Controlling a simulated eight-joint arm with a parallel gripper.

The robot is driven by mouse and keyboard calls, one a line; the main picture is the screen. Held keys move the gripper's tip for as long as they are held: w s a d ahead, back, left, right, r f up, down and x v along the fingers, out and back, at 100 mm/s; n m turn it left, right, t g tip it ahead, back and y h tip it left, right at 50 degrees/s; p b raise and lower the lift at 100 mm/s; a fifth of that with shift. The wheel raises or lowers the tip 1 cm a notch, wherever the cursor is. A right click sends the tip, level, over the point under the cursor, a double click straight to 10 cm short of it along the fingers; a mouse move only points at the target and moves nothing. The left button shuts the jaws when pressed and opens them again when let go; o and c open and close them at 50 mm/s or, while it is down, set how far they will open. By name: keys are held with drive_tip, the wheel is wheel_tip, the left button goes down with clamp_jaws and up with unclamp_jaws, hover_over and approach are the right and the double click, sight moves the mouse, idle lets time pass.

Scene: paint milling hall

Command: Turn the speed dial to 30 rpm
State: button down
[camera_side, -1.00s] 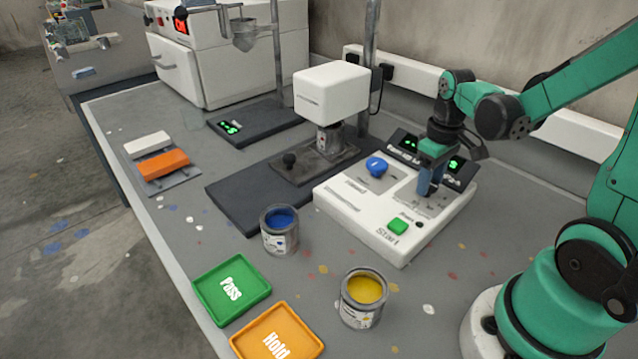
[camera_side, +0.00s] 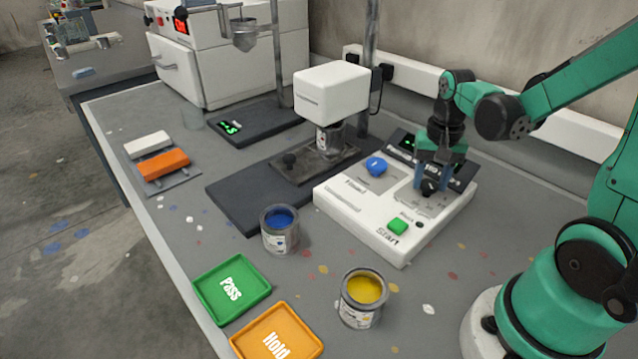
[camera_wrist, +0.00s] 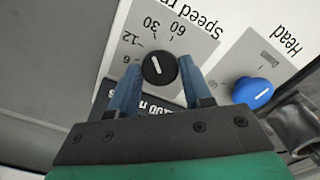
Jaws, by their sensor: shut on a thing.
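The black speed dial (camera_wrist: 158,68) with a white pointer line sits on the white control panel, beside a printed scale of 6, 12, 30 and 60 (camera_wrist: 150,42). Its line tilts up-left in the wrist view, roughly between the 12 and 30 marks; the exact setting is hard to read. My gripper (camera_wrist: 157,78) is shut on the dial, one blue finger on each side. In the side view my gripper (camera_side: 431,184) points down at the panel, and the dial (camera_side: 429,186) shows between the fingers.
The blue head knob (camera_wrist: 252,92) is close beside the dial; it also shows in the side view (camera_side: 376,166). The green start button (camera_side: 398,226) is nearer the front. Blue (camera_side: 279,236) and yellow (camera_side: 362,303) paint cans stand in front. The mixer head (camera_side: 332,92) rises behind left.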

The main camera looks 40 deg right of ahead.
sight(430, 183)
drive_tip(key=shift+m, duration=0.7)
drive_tip(key=shift+c, duration=1.9)
unclamp_jaws()
drive_tip(key=shift+r, duration=2.8)
